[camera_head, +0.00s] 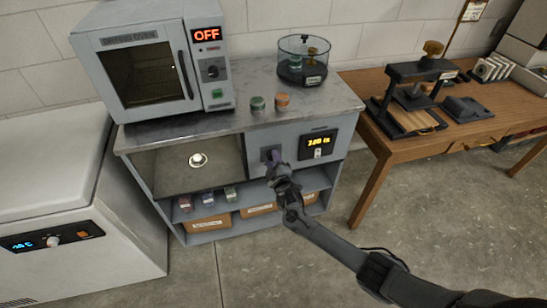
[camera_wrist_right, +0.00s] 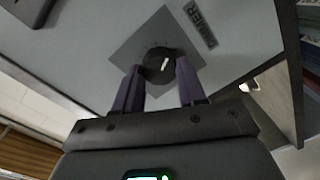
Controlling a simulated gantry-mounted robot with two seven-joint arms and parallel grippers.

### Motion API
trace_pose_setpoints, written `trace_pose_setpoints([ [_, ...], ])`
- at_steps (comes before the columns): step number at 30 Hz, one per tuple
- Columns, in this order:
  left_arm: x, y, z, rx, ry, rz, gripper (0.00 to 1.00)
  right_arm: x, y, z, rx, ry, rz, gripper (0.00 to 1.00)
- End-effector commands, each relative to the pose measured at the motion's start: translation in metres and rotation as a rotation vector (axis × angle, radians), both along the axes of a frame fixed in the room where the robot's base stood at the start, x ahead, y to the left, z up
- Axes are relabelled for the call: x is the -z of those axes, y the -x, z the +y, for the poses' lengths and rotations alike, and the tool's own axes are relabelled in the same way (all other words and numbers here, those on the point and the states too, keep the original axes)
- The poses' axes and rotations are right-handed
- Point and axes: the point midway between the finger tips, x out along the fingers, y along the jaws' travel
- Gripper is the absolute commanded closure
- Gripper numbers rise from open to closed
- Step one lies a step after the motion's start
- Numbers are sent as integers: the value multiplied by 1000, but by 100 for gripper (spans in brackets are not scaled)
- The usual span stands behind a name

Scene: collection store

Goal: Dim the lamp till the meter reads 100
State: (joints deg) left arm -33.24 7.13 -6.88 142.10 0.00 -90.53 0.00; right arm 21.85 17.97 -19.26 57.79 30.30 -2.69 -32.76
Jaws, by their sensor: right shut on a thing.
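The meter (camera_head: 318,145) on the cabinet front shows small yellow digits that look like 300 lx, though I cannot read them surely. The dimmer is a round black knob (camera_wrist_right: 159,65) with a white pointer mark, on a grey square plate beside a label reading DIMMER. My right gripper (camera_head: 274,160) is at this plate and partly covers it in the head view. In the right wrist view its two purple fingers (camera_wrist_right: 155,85) are shut on the knob from both sides. A small bright white round thing (camera_head: 198,160) sits in the lit bay left of the dimmer. My left gripper is not in view.
A drying oven (camera_head: 150,65) reading OFF, two small jars (camera_head: 257,103) and a glass vessel (camera_head: 303,60) stand on the cabinet top. A wooden table (camera_head: 460,135) with a press stands right.

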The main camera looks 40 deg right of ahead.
Motion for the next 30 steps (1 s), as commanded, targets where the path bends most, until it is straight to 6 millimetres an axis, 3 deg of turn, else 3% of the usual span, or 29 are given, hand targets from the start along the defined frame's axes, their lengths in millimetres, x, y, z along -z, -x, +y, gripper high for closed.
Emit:
trace_pose_setpoints([
  [12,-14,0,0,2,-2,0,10,1,0,0,1,250,108,90],
  [30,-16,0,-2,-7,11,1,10,2,0,1,0,319,138,90],
])
